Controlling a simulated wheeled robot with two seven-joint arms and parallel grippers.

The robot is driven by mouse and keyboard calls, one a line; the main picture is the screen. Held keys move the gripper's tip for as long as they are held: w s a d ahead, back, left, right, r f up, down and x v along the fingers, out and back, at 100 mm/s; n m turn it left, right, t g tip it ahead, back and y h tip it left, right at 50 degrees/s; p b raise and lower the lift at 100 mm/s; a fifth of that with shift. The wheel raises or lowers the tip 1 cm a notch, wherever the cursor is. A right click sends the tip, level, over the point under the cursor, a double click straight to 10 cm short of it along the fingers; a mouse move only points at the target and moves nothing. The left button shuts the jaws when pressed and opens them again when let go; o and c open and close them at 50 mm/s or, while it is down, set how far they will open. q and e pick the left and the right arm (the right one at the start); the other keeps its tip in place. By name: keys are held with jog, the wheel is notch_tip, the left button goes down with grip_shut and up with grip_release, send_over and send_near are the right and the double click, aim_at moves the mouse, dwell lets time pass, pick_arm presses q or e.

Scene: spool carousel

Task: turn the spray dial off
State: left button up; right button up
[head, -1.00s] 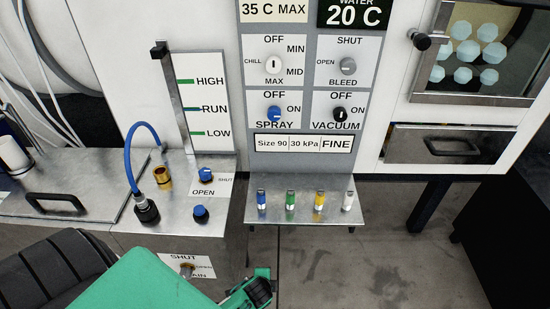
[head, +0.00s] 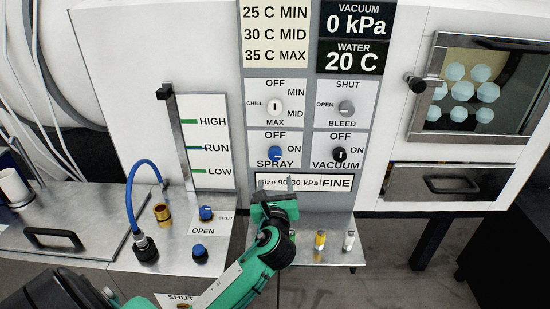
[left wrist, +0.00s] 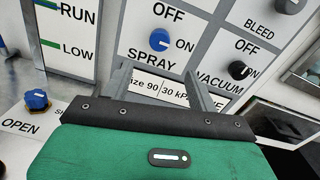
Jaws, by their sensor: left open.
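The blue spray dial (head: 275,153) sits on a white plate marked OFF above, ON at right and SPRAY below. It also shows in the left wrist view (left wrist: 158,41), above and between my fingers. My left gripper (head: 274,188) is open and empty, just below the dial, in front of the label strip. In the left wrist view, its two fingers (left wrist: 162,84) stand apart, pointing up toward the panel, and do not touch the dial. My right gripper is not in view.
The black vacuum dial (head: 340,154) is close to the right of the spray dial. The chill dial (head: 275,106) and bleed dial (head: 346,108) are above. Yellow (head: 320,240) and white (head: 349,240) vials stand on the shelf below. A blue hose (head: 132,190) curves at left.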

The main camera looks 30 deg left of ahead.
aim_at(275, 157)
pick_arm(q)
jog(key=p+x, duration=0.2)
jog(key=x, duration=1.1)
jog(key=shift+w+a+p, duration=0.2)
jog(key=shift+w+p, duration=0.05)
jog(key=shift+p, duration=0.05)
jog(key=shift+r, duration=0.1)
jog(key=c, duration=1)
